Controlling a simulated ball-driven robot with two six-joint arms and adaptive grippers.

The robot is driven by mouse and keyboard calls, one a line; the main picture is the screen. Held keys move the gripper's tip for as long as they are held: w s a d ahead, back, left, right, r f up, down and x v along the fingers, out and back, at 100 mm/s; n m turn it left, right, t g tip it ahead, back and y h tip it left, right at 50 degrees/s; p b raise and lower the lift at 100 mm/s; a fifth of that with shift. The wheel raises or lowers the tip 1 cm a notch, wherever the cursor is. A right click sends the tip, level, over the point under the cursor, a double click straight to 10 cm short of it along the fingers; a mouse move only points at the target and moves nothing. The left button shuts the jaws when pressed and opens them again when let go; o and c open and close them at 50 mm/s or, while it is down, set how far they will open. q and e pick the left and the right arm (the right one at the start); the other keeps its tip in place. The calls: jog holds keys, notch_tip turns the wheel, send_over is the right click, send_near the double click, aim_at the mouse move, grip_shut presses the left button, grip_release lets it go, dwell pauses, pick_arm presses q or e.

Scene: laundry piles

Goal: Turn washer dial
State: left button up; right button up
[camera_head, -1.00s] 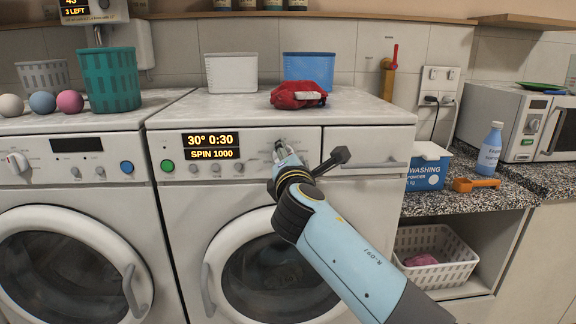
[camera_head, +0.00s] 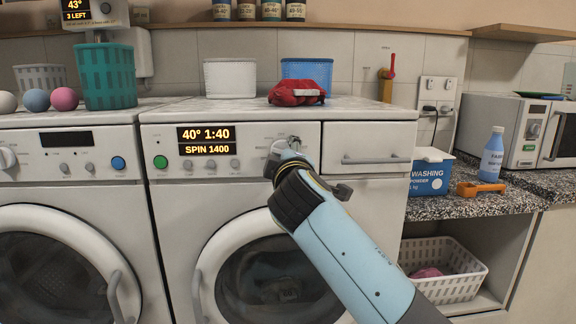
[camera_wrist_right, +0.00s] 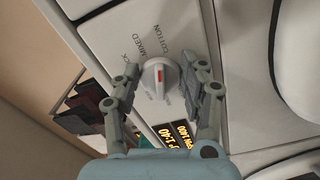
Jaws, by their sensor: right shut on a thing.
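The washer (camera_head: 165,215) in the middle has a lit display (camera_head: 206,140) reading 40° 1:40, SPIN 1400. Its dial (camera_wrist_right: 160,76) is a round grey-white knob with a red mark, seen in the right wrist view. The words COTTON and MIXED are printed around it. My right gripper (camera_wrist_right: 161,72) is shut on the dial, with a finger on either side. In the head view my right gripper (camera_head: 285,148) is at the washer's panel and mostly hides the dial. My left gripper is not in view.
A second washer (camera_head: 70,190) stands at the left. A red cloth (camera_head: 297,92), a white basket (camera_head: 230,78) and a blue basket (camera_head: 307,70) are on top. A washing powder box (camera_head: 430,175), a bottle (camera_head: 492,155) and an orange tool (camera_head: 480,188) sit on the right counter.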

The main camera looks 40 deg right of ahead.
jog(key=shift+f+m+b, duration=0.2)
jog(key=shift+m+b, duration=0.45)
jog(key=shift+m, duration=0.35)
jog(key=o, duration=1.1)
jog(key=shift+a, duration=0.1)
jog(key=v, duration=0.7)
jog(key=shift+s+a, duration=0.1)
jog(key=shift+s, duration=0.05)
